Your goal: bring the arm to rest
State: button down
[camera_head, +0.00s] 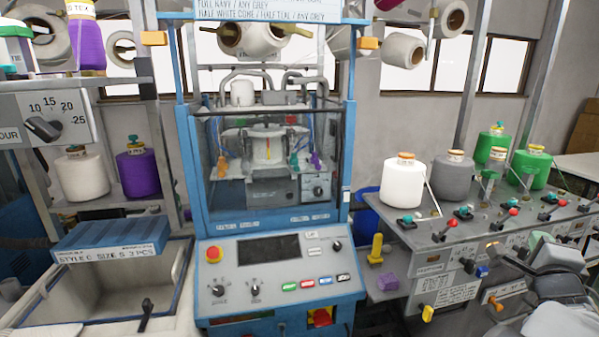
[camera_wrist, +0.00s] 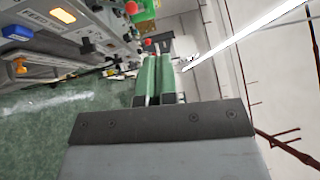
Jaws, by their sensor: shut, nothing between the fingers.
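My gripper (camera_wrist: 155,80) shows in the wrist view with its two green fingers shut together and nothing between them. It points past the edge of a grey machine panel, and no object touches the fingertips. In the head view part of my arm (camera_head: 560,255) is at the lower right, in front of the right-hand panel. The gripper's fingertips cannot be made out clearly there.
A blue-framed knitting machine (camera_head: 270,250) stands in the middle. The right-hand panel (camera_head: 440,245) carries white, grey and green yarn cones, with several levers. A grey bin (camera_head: 100,290) is at the lower left.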

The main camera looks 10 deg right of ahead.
jog(key=s+d+f+n+g, duration=0.2)
jog(key=s+f+n+g, duration=0.15)
jog(key=f+g, duration=0.35)
jog(key=a+f+n+g+y, duration=0.2)
jog(key=a+f+n+g, duration=0.1)
jog(key=a+f+n, duration=0.15)
jog(key=w+a+f+n+y, duration=0.2)
jog(key=a+n+y, duration=0.3)
jog(key=a, duration=1.3)
jog(key=w+a+f+n+y, duration=0.2)
jog(key=a+n+y, duration=0.3)
jog(key=a+n, duration=0.8)
jog(key=a, duration=0.6)
jog(key=shift+a+f+g+y, duration=0.15)
jog(key=shift+a+g+y, duration=0.1)
jog(key=shift+g+y, duration=0.15)
jog(key=shift+d, duration=0.1)
